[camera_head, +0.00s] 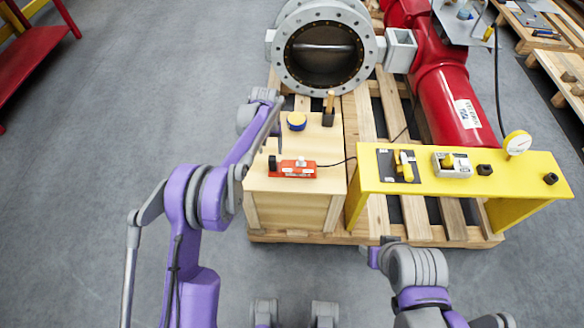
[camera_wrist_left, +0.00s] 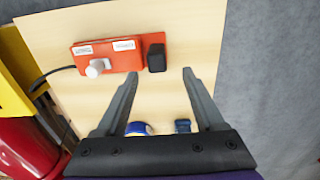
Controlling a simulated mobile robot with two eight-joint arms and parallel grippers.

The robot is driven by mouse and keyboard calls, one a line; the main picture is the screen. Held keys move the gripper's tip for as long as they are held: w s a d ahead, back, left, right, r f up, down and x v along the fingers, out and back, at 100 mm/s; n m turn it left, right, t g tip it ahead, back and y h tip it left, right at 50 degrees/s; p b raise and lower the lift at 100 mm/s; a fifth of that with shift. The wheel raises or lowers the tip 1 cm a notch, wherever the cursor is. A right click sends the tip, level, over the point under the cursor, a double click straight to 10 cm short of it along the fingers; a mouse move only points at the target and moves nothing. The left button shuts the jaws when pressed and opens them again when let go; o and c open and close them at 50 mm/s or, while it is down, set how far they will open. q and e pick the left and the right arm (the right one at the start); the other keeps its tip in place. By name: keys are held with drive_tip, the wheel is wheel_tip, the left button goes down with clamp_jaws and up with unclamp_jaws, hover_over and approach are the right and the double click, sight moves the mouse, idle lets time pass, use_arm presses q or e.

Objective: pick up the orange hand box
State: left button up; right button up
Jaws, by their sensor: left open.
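The orange hand box (camera_head: 293,169) lies on top of a light wooden crate, near its front edge. It has labels, a light knob and a black block at its left end, and a cable runs off to the right. It also shows in the left wrist view (camera_wrist_left: 110,57). My left gripper (camera_head: 268,150) is over the crate by the box's left end. In the left wrist view the fingers (camera_wrist_left: 160,72) are spread and empty, with the black block just beyond their tips. My right gripper (camera_head: 380,252) is low in front of the pallet; its fingers are not clear.
The wooden crate (camera_head: 260,212) stands on a pallet (camera_head: 420,228). A blue-and-yellow roll (camera_head: 297,121) and a brush-like tool (camera_head: 328,108) are behind the box. A yellow bench (camera_head: 370,184) with devices stands to the right, and a flanged valve (camera_head: 322,85) behind.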

sight(272, 158)
use_arm(q)
drive_tip(key=f, duration=0.5)
drive_tip(key=shift+s+d+f, duration=0.15)
drive_tip(key=shift+s+d, duration=0.05)
drive_tip(key=shift+s, duration=0.05)
clamp_jaws()
idle(1.2)
